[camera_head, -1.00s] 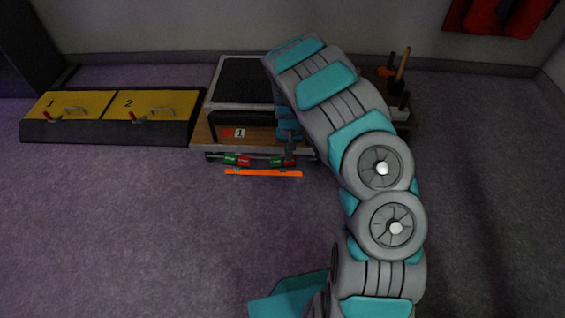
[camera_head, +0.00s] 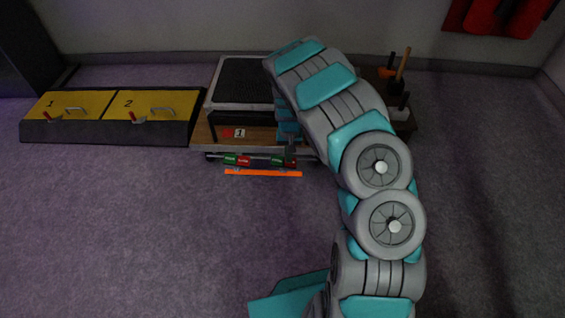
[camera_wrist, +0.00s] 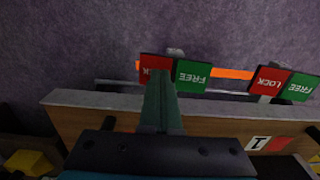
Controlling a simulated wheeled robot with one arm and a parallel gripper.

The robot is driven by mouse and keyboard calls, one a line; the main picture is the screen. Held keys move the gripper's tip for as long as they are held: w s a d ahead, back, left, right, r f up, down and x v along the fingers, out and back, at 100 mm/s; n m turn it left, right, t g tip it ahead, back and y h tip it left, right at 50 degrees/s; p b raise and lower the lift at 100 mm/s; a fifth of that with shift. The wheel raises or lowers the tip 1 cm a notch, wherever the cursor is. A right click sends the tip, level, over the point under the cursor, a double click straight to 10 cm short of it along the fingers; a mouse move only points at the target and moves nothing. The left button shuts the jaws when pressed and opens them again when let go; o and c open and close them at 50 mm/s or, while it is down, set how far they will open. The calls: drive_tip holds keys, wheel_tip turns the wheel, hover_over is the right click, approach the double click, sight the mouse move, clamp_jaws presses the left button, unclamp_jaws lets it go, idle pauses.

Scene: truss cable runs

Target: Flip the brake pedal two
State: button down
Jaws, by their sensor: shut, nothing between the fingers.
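Two brake pedals hang on a thin bar along the cart's front edge. Each has a red LOCK half and a green FREE half. In the wrist view, the left pedal's red half (camera_wrist: 150,66) is partly covered by my finger, and its green half (camera_wrist: 193,76) is beside it. The other pedal's red half (camera_wrist: 268,80) and green half (camera_wrist: 301,87) are at the right. In the head view, this other pedal (camera_head: 237,160) is on the left. Contact is unclear.
The cart (camera_head: 201,134) has a wooden deck, a label 1 and a black-topped case (camera_head: 244,80). An orange strip (camera_head: 262,173) lies on the floor before it. Yellow hatches (camera_head: 68,105) numbered 1 and 2 stand left. The floor in front is open.

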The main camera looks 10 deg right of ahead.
wheel_tip(320, 180, up, 7)
drive_tip(key=p, duration=0.1)
drive_tip(key=shift+p, duration=0.3)
idle(0.4)
idle(0.4)
drive_tip(key=s+d+r+p, duration=0.1)
drive_tip(key=s+r+p, duration=0.1)
drive_tip(key=s+r, duration=0.75)
drive_tip(key=s+d+r+p, duration=0.15)
drive_tip(key=s+r, duration=0.45)
drive_tip(key=r, duration=0.7)
drive_tip(key=s+a+r+n+p, duration=0.1)
drive_tip(key=s+r, duration=0.2)
drive_tip(key=s, duration=0.6)
drive_tip(key=s+a+r+n+g+p, duration=0.1)
drive_tip(key=s+r, duration=0.3)
drive_tip(key=s, duration=0.4)
drive_tip(key=s+a+r+n+p, duration=0.1)
drive_tip(key=s+r, duration=0.3)
drive_tip(key=s, duration=0.5)
drive_tip(key=shift+s+a+r+g+p, duration=0.2)
drive_tip(key=shift+s+a+g+p, duration=0.15)
drive_tip(key=shift+a+p, duration=0.45)
